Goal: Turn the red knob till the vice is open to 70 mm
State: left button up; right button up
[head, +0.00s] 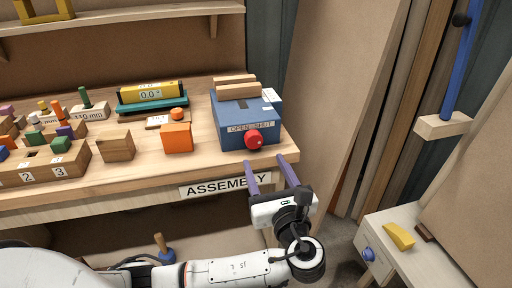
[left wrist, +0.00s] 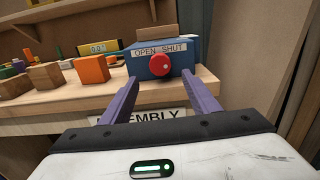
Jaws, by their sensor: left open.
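The vice is a blue block (head: 237,115) with two light wooden jaws (head: 236,86) on top, at the right end of the bench. Its front carries an "OPEN SHUT" label and the red knob (head: 254,140). The red knob (left wrist: 159,65) also shows in the left wrist view, ahead of the fingers and centred between them. My left gripper (head: 270,160) is open and empty, with purple fingers pointing at the knob from in front of the bench edge. The fingers appear apart from the knob. The jaw gap is too small to read. My right gripper is not in view.
An orange block (head: 177,137) and a wooden cube (head: 116,146) stand left of the vice. A yellow level reading 0.0° (head: 151,92) lies behind them. A numbered peg block (head: 45,162) is at the far left. A side table (head: 385,245) with a yellow piece stands at right.

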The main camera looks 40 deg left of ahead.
aim_at(255, 144)
pick_arm(q)
jog(key=x, duration=0.9)
jog(key=shift+f, duration=0.1)
jog(key=c, duration=1)
jog(key=shift+c, duration=0.2)
